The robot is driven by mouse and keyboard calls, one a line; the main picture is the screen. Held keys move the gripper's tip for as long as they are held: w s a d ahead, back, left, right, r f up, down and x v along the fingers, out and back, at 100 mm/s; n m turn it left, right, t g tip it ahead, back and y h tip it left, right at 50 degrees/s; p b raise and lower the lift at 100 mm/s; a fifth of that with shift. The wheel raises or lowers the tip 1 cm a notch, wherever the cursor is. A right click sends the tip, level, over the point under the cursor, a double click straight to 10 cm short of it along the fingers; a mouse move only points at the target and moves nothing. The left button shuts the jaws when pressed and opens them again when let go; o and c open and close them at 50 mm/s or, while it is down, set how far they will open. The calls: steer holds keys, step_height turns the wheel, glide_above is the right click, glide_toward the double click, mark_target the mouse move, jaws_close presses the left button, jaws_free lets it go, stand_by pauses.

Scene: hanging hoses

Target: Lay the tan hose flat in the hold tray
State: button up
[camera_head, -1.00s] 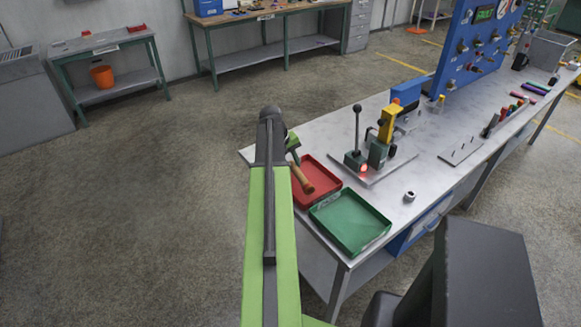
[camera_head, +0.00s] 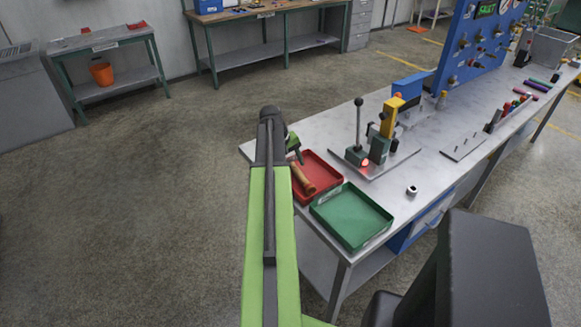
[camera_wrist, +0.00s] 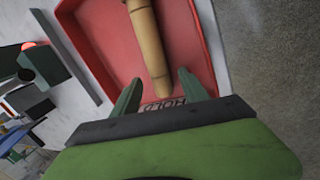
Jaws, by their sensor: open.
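The tan hose (camera_head: 303,181) lies in the red tray (camera_head: 325,160), which bears a partly covered HOLD label in the wrist view. There the hose (camera_wrist: 148,40) runs lengthwise along the red tray floor (camera_wrist: 108,40) and looks straight and flat. My gripper (camera_wrist: 160,76) is open, its two green fingers apart on either side of the hose's near end, with gaps between them and the hose. In the head view my gripper (camera_head: 293,147) is at the tray's left edge, partly hidden by my arm. The hose's far end is cut off in the wrist view.
A green tray (camera_head: 350,216) sits beside the red one at the table's front corner. A lever fixture with a red light (camera_head: 365,163) stands behind them. A small metal ring (camera_head: 411,190) lies to the right. The floor left of the table is clear.

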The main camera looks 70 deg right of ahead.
steer(key=p+v, duration=1.6)
steer(key=v, duration=0.1)
steer(key=shift+r, duration=0.2)
steer(key=shift+w+a, duration=0.1)
